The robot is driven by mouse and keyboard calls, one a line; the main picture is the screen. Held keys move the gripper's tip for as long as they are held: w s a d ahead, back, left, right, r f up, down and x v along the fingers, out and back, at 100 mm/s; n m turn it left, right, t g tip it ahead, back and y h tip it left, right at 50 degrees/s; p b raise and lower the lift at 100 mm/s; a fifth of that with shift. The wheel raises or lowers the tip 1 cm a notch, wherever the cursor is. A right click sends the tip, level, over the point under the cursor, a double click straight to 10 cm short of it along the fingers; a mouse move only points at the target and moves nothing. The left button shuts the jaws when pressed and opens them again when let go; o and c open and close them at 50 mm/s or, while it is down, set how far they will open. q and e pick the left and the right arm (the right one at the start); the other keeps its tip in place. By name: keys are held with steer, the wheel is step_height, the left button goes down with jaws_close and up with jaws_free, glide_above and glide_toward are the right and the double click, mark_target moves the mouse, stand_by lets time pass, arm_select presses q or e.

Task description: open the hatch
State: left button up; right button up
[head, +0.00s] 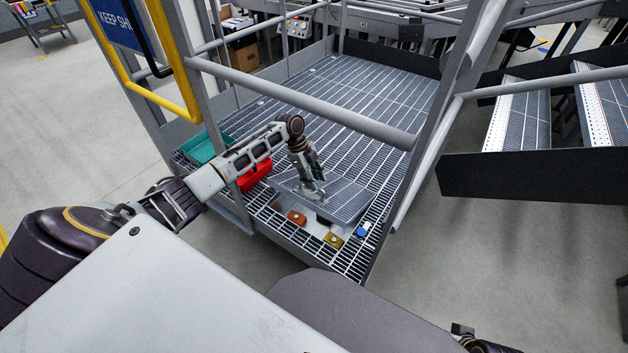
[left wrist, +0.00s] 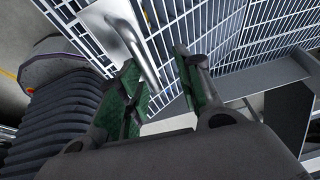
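The hatch (head: 350,203) is a grated panel in the catwalk floor. It looks partly raised and tilted, with a pale space showing below its near edge. Its metal handle (left wrist: 146,52) is a bent bar, seen in the left wrist view against the grating. My left gripper (head: 318,190) is at the hatch, pointing down. In the left wrist view its green-padded fingers (left wrist: 158,72) are apart, with the handle between their tips, nearer the left finger. I cannot tell whether they touch it. My right gripper does not show; only part of my right arm appears at the bottom right.
A red bin (head: 254,175) and a teal bin (head: 205,147) stand left of the hatch. Orange (head: 297,217), yellow (head: 333,240) and blue (head: 362,229) items lie by its near edge. Grey rails (head: 310,105) cross above the catwalk. Bare grating (head: 365,90) lies beyond.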

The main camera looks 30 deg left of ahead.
arm_select(q)
steer(key=shift+a+r, duration=0.1)
steer(key=shift+r, duration=0.1)
stand_by(0.4)
steer(key=w+a+r+p, duration=0.2)
steer(key=r+p, duration=0.1)
steer(key=r, duration=0.4)
steer(key=w+a+r+p, duration=0.2)
steer(key=a+r+p, duration=0.1)
steer(key=r, duration=0.3)
steer(key=shift+a+r+p, duration=0.3)
steer(key=shift+r+p, duration=0.05)
steer(key=shift+p, duration=0.45)
stand_by(1.7)
stand_by(0.3)
steer(key=shift+p, duration=0.3)
steer(key=shift+f, duration=0.1)
